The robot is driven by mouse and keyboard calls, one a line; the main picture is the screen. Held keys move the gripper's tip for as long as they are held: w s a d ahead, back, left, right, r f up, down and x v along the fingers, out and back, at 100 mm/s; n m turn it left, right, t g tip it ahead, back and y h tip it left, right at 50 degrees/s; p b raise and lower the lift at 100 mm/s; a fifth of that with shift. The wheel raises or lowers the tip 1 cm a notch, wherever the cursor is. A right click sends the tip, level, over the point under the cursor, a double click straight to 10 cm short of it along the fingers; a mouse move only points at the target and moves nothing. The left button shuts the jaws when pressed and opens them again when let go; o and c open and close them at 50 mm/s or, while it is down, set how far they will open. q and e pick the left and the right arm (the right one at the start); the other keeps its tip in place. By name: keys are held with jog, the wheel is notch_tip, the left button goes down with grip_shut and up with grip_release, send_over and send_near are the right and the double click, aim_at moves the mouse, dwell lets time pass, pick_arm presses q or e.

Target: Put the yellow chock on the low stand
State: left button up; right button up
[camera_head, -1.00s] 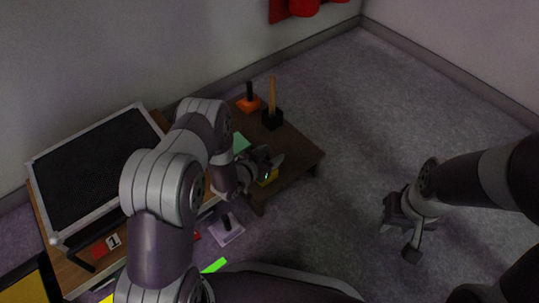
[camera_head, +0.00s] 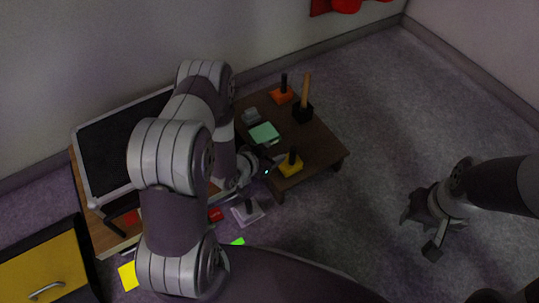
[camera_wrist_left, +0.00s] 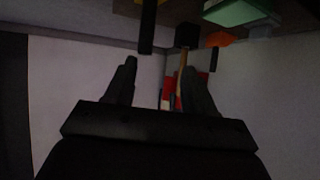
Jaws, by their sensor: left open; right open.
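The yellow chock (camera_head: 291,167), with an upright black post, sits on the near side of the brown low stand (camera_head: 322,150). My left gripper (camera_head: 272,163) is open and empty just left of the chock, with a small gap apparent. The left wrist view shows my two spread fingers (camera_wrist_left: 158,85) with nothing between them close by; the chock's black post (camera_wrist_left: 147,28) and a bit of its yellow base show at the top edge. My right gripper (camera_head: 424,228) is open and empty over the floor at right.
The stand also bears an orange chock (camera_head: 282,96), a black block with a wooden handle (camera_head: 303,113), a mint-green block (camera_head: 264,134) and a grey piece. A pale base with a black post (camera_head: 247,212) is on the floor.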

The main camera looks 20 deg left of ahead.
pick_arm(q)
jog(key=s+a+r+n+g+y, duration=0.1)
jog(key=s+r+g+y, duration=0.15)
jog(key=r, duration=0.45)
jog(key=s+a+r+n+g+y, duration=0.1)
jog(key=s+r+n+g+y, duration=0.1)
jog(key=s+r+g, duration=0.35)
jog(key=s+d+r+n+g, duration=0.1)
jog(key=s+d+r, duration=0.1)
jog(key=s+r, duration=0.4)
jog(key=shift+s+d+r+g, duration=0.15)
jog(key=shift+s+d+g, duration=0.2)
jog(key=shift+s, duration=0.9)
